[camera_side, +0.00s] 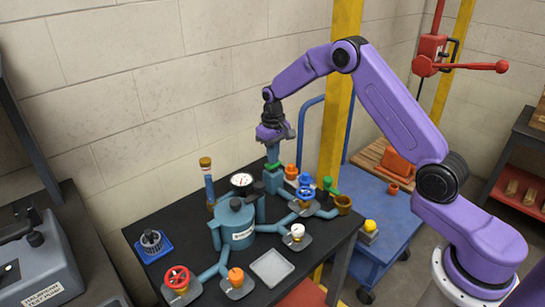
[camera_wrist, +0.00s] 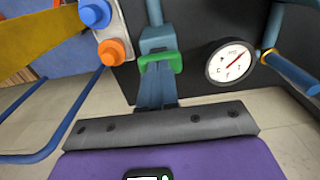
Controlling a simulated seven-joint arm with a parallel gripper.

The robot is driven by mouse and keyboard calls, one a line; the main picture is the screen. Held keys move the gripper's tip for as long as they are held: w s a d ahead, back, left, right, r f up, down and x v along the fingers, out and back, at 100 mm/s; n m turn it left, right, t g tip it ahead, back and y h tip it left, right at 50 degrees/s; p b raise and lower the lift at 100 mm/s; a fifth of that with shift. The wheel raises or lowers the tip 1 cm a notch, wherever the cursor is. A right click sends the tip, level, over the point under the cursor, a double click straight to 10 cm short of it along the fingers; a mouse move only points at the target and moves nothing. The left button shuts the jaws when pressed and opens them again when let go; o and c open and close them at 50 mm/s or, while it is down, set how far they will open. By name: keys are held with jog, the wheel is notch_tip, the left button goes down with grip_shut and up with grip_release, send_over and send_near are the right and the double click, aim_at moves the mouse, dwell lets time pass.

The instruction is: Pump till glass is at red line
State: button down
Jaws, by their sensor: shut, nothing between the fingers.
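The sight glass (camera_side: 208,186) is an upright tube with blue in it and a brown cap, at the back left of the black bench. Part of it also shows at the right edge of the wrist view (camera_wrist: 290,72). I cannot make out a red line on it. The teal pump (camera_side: 273,178) stands at the back of the bench, with a green part on it that also shows in the wrist view (camera_wrist: 160,61).
A white-faced gauge (camera_side: 242,180) stands beside the teal tank (camera_side: 235,222). Valves with blue (camera_side: 306,187), red (camera_side: 176,277), orange (camera_side: 235,276) and white (camera_side: 297,231) tops surround it. A grey tray (camera_side: 271,268) lies in front. A yellow post (camera_side: 340,110) rises close behind.

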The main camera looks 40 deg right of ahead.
dwell(0.3)
jog(key=shift+r, duration=1.75)
jog(key=shift+f, duration=0.1)
jog(key=shift+f, duration=1.75)
jog(key=shift+r, duration=1.8)
notch_tip(320, 180, up, 6)
